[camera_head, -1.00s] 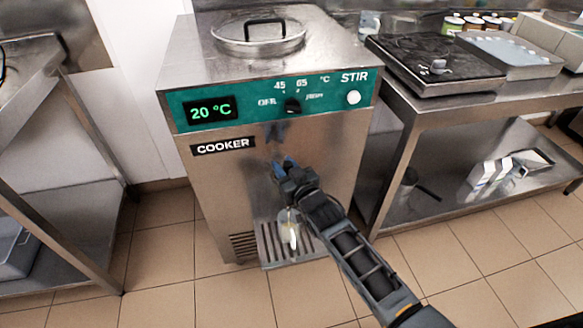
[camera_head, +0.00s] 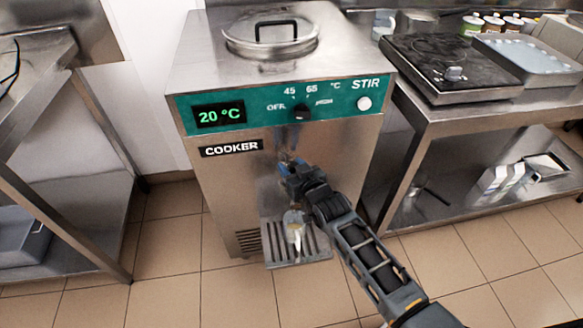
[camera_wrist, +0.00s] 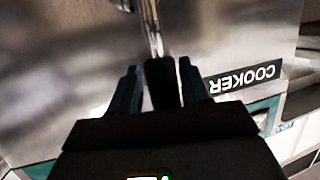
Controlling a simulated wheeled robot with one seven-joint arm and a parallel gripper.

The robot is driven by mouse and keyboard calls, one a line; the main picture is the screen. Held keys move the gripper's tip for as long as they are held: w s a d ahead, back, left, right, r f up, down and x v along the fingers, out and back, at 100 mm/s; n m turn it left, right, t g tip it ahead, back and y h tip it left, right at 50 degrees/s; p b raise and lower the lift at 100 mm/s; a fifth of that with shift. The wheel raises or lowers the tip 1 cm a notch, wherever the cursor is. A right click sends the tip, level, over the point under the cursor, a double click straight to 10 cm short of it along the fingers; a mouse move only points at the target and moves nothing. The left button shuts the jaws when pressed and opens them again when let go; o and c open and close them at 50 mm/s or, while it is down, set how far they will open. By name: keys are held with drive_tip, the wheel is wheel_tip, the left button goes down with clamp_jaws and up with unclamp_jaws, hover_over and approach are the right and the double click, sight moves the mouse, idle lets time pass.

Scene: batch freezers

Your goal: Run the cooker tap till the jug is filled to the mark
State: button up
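The steel cooker (camera_head: 225,185) stands ahead with a green panel reading 20 °C. My gripper (camera_head: 289,165) is at its front, below the panel, at the tap. In the wrist view, the tap's dark lever (camera_wrist: 161,82) lies between the two blue fingertips of my gripper (camera_wrist: 160,78). The fingers stand apart on either side of it with narrow gaps; contact is unclear. A small pale, see-through jug (camera_head: 295,226) stands on the drip tray (camera_head: 283,258) under the tap, partly hidden by my arm. Its mark and fill level are too small to tell.
A lidded opening (camera_head: 270,38) is on top of the cooker. A steel table (camera_head: 455,108) with a dark hob (camera_head: 440,65) stands close on the right. Another steel table (camera_head: 75,130) stands at left. The tiled floor (camera_head: 165,285) in front is clear.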

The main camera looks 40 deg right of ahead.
drive_tip(key=shift+o, duration=0.4)
drive_tip(key=shift+a, duration=0.15)
drive_tip(key=shift+s+a, duration=0.15)
drive_tip(key=shift+s, duration=0.2)
drive_tip(key=v, duration=0.7)
drive_tip(key=shift+r, duration=0.1)
drive_tip(key=shift+c, duration=0.2)
